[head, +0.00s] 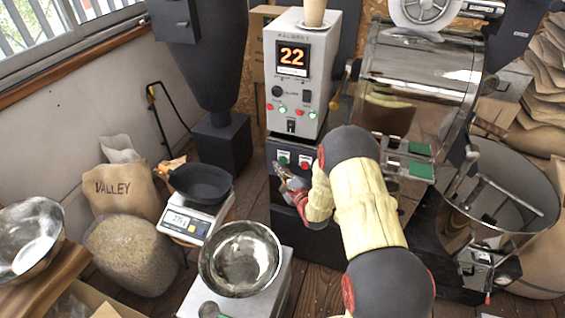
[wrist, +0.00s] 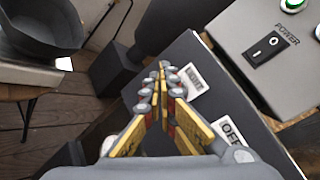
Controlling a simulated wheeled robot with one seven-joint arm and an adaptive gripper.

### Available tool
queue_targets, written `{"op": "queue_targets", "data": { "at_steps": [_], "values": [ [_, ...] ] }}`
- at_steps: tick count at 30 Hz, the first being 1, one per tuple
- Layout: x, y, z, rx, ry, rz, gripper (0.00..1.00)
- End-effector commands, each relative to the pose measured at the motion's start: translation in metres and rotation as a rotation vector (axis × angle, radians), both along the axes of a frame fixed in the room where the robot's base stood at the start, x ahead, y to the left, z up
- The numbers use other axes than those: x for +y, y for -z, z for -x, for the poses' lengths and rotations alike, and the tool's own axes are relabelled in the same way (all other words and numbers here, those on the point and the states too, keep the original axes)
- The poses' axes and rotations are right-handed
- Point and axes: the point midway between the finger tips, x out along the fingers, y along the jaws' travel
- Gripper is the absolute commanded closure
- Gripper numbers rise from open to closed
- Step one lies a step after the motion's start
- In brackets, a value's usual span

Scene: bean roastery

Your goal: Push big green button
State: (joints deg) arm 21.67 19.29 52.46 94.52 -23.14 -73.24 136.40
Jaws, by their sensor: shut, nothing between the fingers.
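A green button (head: 283,158) sits on a white plate on the dark cabinet front below the roaster's control box. A red button (head: 304,164) is to its right. My gripper (head: 281,170) is shut and empty, with its fingertips just below and in front of the green button; I cannot tell whether they touch. In the wrist view the shut fingertips (wrist: 162,66) point at the dark panel beside a white label (wrist: 194,79). An OFF label (wrist: 232,132) lies lower right. Both panel buttons are hidden there behind the fingers.
The control box (head: 290,75) shows 22 and has small green and red buttons. A power switch (wrist: 269,45) shows in the wrist view. A metal bowl (head: 240,259), a scale with a black pan (head: 201,183) and a cooling bin (head: 500,200) stand around the arm.

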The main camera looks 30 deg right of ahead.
Motion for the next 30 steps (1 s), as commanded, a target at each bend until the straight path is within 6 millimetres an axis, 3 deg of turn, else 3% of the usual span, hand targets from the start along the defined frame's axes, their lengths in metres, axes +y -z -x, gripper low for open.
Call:
{"op": "queue_targets", "data": {
  "at_steps": [30],
  "values": [
    [-0.0060,-0.0004,-0.0058,0.000,0.000,0.000,1.00]
  ]
}}
